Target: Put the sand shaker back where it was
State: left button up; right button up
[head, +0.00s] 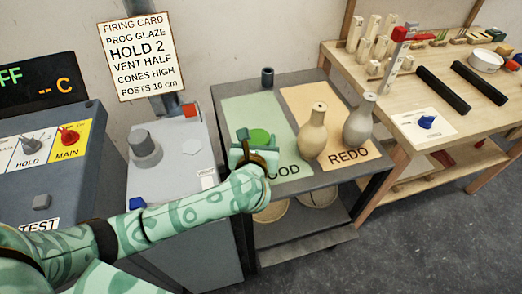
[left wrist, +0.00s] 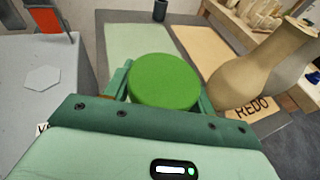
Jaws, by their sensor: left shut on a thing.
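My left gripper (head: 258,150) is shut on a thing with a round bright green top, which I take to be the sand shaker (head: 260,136). In the left wrist view, the green top of the sand shaker (left wrist: 164,82) sits between the two fingers; its lower body is hidden. The gripper is over the front left of the grey cart, at the pale green mat (head: 236,111) marked with a word ending "OOD". I cannot tell whether the shaker touches the mat. My right gripper is not in view.
A tan vase (head: 313,132) and a grey vase (head: 360,119) stand on the orange REDO mat (head: 302,95), close right of my gripper. A dark cup (head: 267,77) stands at the cart's back. Left is a grey cabinet top with a pale hexagon (head: 191,147).

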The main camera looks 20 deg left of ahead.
pick_arm(q)
jog(key=shift+w+d+f, duration=0.1)
jog(key=shift+w+f, duration=0.1)
jog(key=shift+f, duration=0.05)
notch_tip(320, 180, down, 3)
jog(key=shift+w+d+r+b, duration=0.1)
jog(key=shift+w+r+b, duration=0.05)
jog(key=shift+b, duration=0.45)
jog(key=shift+f, duration=0.45)
jog(key=o, duration=1.1)
jog(key=shift+r, duration=0.1)
jog(key=p+v, duration=0.2)
jog(key=v, duration=1)
jog(key=shift+p, duration=0.4)
